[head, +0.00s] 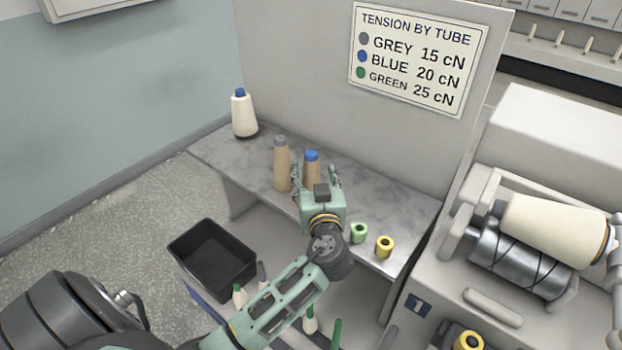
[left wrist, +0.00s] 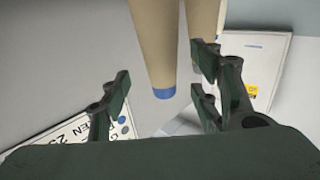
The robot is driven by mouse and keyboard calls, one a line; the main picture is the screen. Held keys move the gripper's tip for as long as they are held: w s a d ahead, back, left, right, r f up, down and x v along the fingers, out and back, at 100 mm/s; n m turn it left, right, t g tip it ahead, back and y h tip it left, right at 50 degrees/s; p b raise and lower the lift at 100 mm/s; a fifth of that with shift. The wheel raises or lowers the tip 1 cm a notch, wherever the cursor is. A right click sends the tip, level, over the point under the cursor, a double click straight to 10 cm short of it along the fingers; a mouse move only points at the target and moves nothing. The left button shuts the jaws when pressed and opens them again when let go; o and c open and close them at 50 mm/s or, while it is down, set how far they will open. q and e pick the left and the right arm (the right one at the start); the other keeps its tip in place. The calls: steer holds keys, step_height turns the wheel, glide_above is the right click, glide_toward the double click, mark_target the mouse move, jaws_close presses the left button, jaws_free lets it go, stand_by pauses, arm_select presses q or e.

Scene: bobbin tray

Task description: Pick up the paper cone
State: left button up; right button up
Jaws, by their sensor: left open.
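Two tan paper cones stand upright on the grey table: one with a grey tip (head: 282,168) and, right of it, one with a blue tip (head: 311,158). My left gripper (head: 316,174) is open and empty at the blue-tipped cone, hiding its lower part in the head view. In the left wrist view the blue-tipped cone (left wrist: 155,45) shows between the spread fingers of the gripper (left wrist: 163,88), with no clear contact. My right gripper is not in view.
A white yarn cone (head: 243,118) stands at the table's back left. A green spool (head: 359,233) and a yellow spool (head: 385,246) are near the front right. A black bin (head: 212,258) sits below. A tension sign (head: 418,58) hangs on the panel behind; a winding machine (head: 555,115) stands right.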

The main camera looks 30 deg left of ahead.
mark_target(312, 170)
arm_select(q)
steer(key=p+x, duration=0.1)
steer(key=x, duration=0.2)
steer(key=shift+w+a, duration=0.2)
steer(key=shift+a, duration=0.15)
steer(key=shift+w+a+f+p, duration=0.15)
steer(key=shift+w+a+p, duration=0.05)
steer(key=shift+w+p, duration=0.1)
steer(key=shift+c, duration=0.8)
steer(key=c, duration=1.1)
